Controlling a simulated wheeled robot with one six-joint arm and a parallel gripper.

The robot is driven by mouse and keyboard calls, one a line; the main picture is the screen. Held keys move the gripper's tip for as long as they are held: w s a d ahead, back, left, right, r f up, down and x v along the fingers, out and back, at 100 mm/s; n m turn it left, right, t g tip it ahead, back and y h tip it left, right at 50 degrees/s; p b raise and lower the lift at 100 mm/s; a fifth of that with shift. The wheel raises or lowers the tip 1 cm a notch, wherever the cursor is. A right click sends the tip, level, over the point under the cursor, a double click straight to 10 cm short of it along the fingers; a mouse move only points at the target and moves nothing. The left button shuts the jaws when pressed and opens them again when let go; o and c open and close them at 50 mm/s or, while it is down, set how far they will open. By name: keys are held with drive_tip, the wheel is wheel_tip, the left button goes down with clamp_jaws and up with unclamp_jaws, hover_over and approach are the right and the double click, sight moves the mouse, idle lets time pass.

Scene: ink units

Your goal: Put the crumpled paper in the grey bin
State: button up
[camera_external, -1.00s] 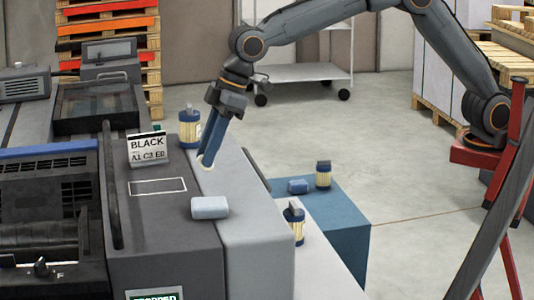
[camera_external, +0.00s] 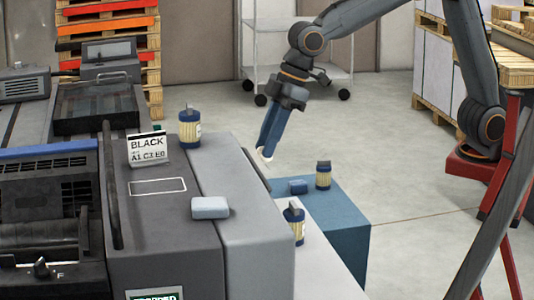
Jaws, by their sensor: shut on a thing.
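My gripper (camera_external: 264,153) points down behind the grey ledge of the machine, left of the blue cabinet. It is shut on a small white thing at its fingertips, which looks like the crumpled paper (camera_external: 266,157). The fingers hide most of the paper. It is held in the air, apart from the surfaces around it. I see no clear grey bin. A dark edge (camera_external: 257,172) shows just below the gripper behind the grey ledge, and I cannot tell whether it belongs to a bin.
A labelled bottle (camera_external: 190,129), a pale blue block (camera_external: 210,208) and a BLACK sign (camera_external: 148,149) stand on the machine. Another bottle (camera_external: 294,222) stands in front. The blue cabinet (camera_external: 338,210) bears a bottle (camera_external: 323,175) and a blue block (camera_external: 298,187).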

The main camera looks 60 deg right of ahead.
wheel_tip(320, 180, up, 5)
drive_tip(key=shift+f, duration=0.1)
drive_tip(key=shift+w+d, duration=0.15)
drive_tip(key=shift+w, duration=0.45)
drive_tip(key=w+d+m+b, duration=0.2)
drive_tip(key=w+d, duration=0.3)
drive_tip(key=w, duration=0.4)
drive_tip(key=w+d+r+m+t+h+b, duration=0.1)
drive_tip(key=w+d+b, duration=0.3)
drive_tip(key=w, duration=0.5)
drive_tip(key=w+d+m+b, duration=0.1)
drive_tip(key=w+d+m, duration=0.1)
drive_tip(key=w+d, duration=0.65)
drive_tip(key=w+d+f+m+h+b, duration=0.1)
drive_tip(key=w+d+m+b, duration=0.1)
drive_tip(key=w+d, duration=0.5)
drive_tip(key=w+d+m+h+b, duration=0.1)
drive_tip(key=w+d+m+b, duration=0.15)
drive_tip(key=d, duration=0.75)
drive_tip(key=w+d+f+m+b, duration=0.1)
drive_tip(key=w+d, duration=0.5)
drive_tip(key=d, duration=0.3)
drive_tip(key=shift+t, duration=0.4)
wheel_tip(320, 180, down, 47)
drive_tip(key=shift+d+r, duration=0.15)
